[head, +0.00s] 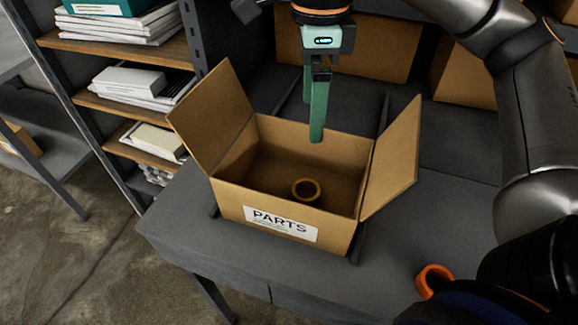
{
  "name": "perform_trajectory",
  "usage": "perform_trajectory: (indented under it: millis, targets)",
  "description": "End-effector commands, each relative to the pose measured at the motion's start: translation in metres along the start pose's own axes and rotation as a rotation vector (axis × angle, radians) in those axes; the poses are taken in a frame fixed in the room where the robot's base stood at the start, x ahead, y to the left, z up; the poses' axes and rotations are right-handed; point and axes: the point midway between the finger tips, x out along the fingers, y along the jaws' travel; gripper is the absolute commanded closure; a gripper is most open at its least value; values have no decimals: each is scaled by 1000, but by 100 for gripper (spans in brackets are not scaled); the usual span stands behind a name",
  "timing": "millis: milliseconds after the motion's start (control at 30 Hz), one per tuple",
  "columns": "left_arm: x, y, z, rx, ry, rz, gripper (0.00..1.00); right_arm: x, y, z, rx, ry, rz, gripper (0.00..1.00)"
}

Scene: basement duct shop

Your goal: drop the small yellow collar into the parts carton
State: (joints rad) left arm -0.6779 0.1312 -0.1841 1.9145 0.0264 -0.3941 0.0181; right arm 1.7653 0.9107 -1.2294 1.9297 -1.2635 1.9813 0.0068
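The small yellow collar (295,194) lies inside the open parts carton (232,201), on its floor near the front wall. The carton stands on the grey table with its side flaps spread and a PARTS label on its front. My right gripper (317,138) points down above the back of the carton, its green fingertips apart from the collar. The fingers overlap in this view, so the gap between them is hidden. Nothing shows held at the tips. My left gripper is not in view.
An orange ring-shaped piece (424,281) shows at the lower right, partly hidden by dark parts. More cardboard boxes (376,50) stand behind the carton. A shelf (120,107) with papers and boxes is at the left. The grey table (420,225) is clear right of the carton.

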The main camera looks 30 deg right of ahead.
Motion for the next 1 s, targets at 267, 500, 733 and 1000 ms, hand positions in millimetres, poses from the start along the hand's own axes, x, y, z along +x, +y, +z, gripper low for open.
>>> perform_trajectory:
  millis: [267,500,733,1000]
  targets:
    - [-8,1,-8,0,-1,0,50,-42,0,0,0,1,-2,2]
    - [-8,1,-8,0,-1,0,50,-46,0,0,0,1,0,2]
    - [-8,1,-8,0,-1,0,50,-45,0,0,0,1,0,2]
    - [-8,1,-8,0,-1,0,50,-45,0,0,0,1,0,2]
